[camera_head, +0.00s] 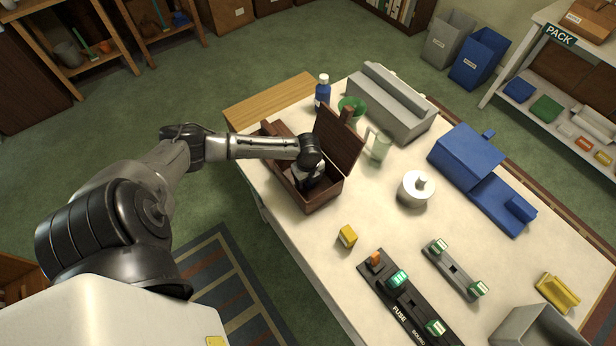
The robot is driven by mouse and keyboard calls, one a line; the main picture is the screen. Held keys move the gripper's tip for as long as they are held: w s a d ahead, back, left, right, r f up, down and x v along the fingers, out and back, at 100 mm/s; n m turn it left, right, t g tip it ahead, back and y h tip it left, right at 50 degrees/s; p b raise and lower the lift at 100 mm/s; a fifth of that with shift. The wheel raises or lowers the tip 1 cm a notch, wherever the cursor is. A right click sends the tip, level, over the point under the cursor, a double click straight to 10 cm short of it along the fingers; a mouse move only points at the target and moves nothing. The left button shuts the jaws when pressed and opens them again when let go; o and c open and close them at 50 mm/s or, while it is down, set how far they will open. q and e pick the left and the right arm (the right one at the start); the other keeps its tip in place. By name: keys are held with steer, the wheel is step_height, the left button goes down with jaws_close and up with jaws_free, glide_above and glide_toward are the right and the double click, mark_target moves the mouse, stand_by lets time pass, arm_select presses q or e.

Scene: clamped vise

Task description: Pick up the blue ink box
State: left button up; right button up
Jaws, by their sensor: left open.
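My left gripper (307,181) reaches down into an open brown wooden chest (322,197) whose lid (340,143) is raised. The gripper is open. The chest's walls and the gripper's own body hide its fingertips and most of the inside. I cannot make out a blue ink box in the chest. A blue bottle (322,93) with a white cap stands beyond the chest, at the far left end of the table. My right gripper is not in view.
The white table (378,206) also bears a green bowl (352,106), a pale green mug (378,146), a grey metal lidded case (390,105), a round white lidded pot (415,190), a blue vise-like block (468,158), a small yellow box (347,237) and a black fuse board (378,285).

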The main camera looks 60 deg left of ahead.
arm_select(q)
steer(key=c, duration=1)
